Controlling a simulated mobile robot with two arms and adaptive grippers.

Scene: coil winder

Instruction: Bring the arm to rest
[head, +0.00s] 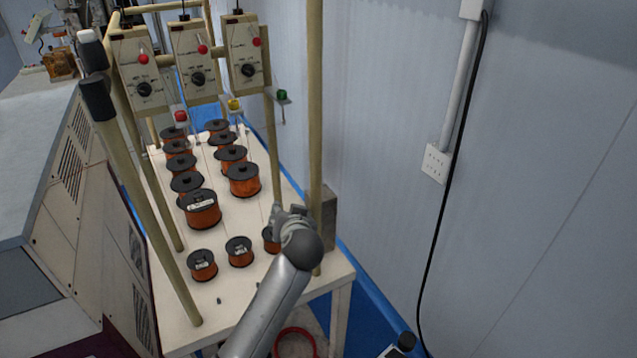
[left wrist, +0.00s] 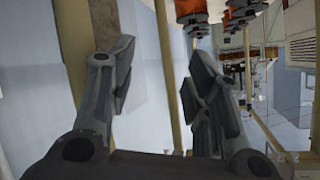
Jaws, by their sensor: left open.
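My left arm (head: 270,308) reaches up from the bottom of the head view, over the front right part of the white table. Its gripper (head: 279,212) is by the right-hand wooden post, above the small front spools, and partly covers one of them. In the left wrist view the two fingers of the gripper (left wrist: 158,85) stand wide apart with nothing between them. A pale wall and a wooden post show behind the fingers. My right gripper is not in view.
Copper wire spools (head: 202,209) stand in rows on the white table (head: 228,293). Wooden posts (head: 315,120) rise around it, and control boxes (head: 194,65) hang above. A grey machine (head: 75,200) stands at the left. A wall with a black cable (head: 459,130) is at the right.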

